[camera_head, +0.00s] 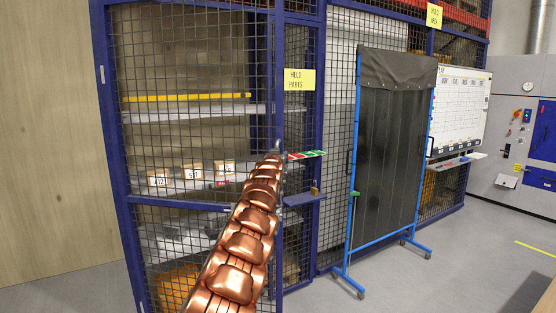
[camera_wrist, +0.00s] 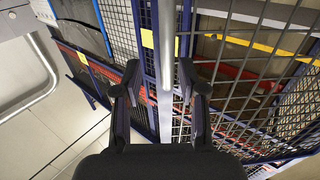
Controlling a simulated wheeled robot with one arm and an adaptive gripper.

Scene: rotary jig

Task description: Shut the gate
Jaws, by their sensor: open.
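The gate (camera_head: 190,202) is a dark wire-mesh leaf in a blue frame, at the left in the head view, with shelves showing through it. Its right edge lies by the blue post under the yellow "HELD PARTS" sign (camera_head: 299,80); I cannot tell how wide any gap is. My copper-coloured arm reaches up to that edge and hides part of it. In the wrist view my gripper (camera_wrist: 160,78) is open, its two dark fingers on either side of a grey upright bar (camera_wrist: 165,50). Contact with the bar is unclear.
A striped strip (camera_head: 306,154) and a padlock (camera_head: 314,188) sit right of my arm's end. A dark screen on a blue wheeled frame (camera_head: 433,105) stands to the right. Small labelled boxes (camera_head: 192,172) rest on a shelf behind the mesh.

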